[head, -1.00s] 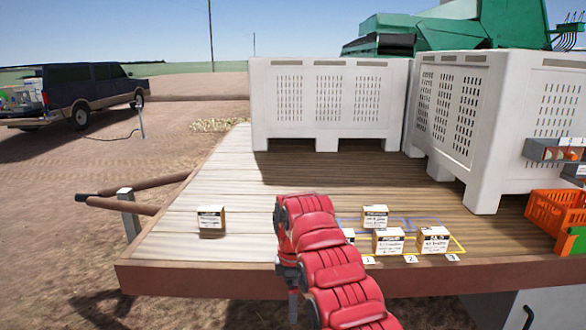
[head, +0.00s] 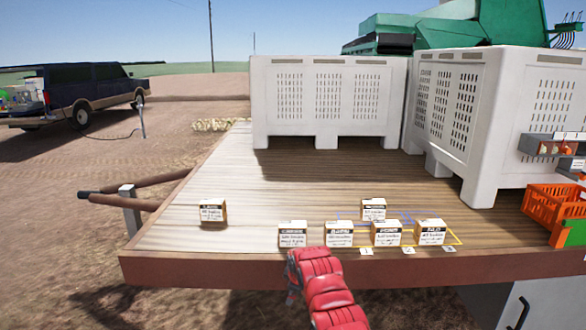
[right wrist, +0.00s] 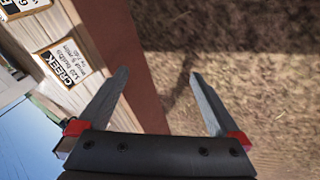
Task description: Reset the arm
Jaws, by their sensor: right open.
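My right arm comes in from the bottom of the head view in red padding, and its end (head: 293,278) is at the front edge of the wooden deck. The gripper's fingers are not clear there. In the right wrist view my right gripper (right wrist: 160,85) is open and empty, with both fingers apart over the deck edge and bare ground. A small labelled box (right wrist: 66,62) lies beside the left finger, apart from it. My left gripper is in neither view.
Small labelled boxes stand on the wooden deck (head: 230,180): one at left (head: 212,212), others along the front (head: 293,236), some by yellow and blue outlines. White bins (head: 325,100) stand behind. An orange crate (head: 545,210) is at right. The middle deck is clear.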

